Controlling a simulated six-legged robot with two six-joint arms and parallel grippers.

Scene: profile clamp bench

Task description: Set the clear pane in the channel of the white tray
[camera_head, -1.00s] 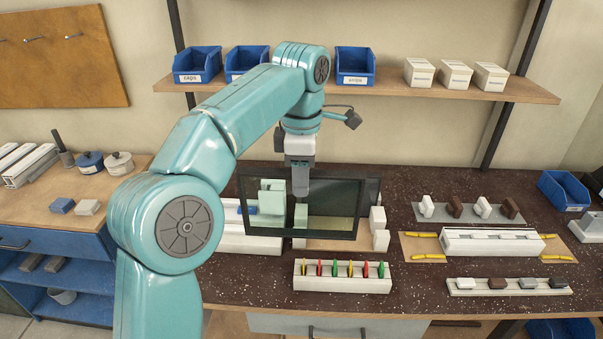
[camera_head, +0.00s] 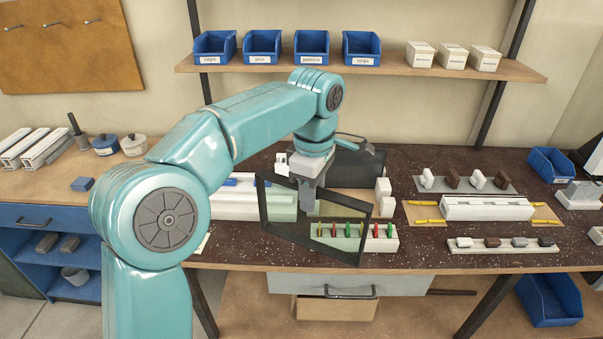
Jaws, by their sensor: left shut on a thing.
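The clear pane (camera_head: 281,212) has a dark frame and is see-through. It is tilted in the picture, its right side lower than its left. My left gripper (camera_head: 308,204) is shut on it near its upper edge, above the bench's front middle. A long white tray-like piece (camera_head: 228,207) lies behind and left of the pane, partly hidden by my arm and the pane. A white slotted profile (camera_head: 487,208) lies at the right on a tan board. I cannot tell which of them has the task's channel. My right gripper is not in view.
A white rack (camera_head: 382,243) with coloured clips stands behind the pane's right part. A dark panel (camera_head: 352,168) and white blocks (camera_head: 384,187) stand farther back. Strips with small blocks (camera_head: 502,244) lie at the right. Blue bins (camera_head: 361,47) are on the shelf.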

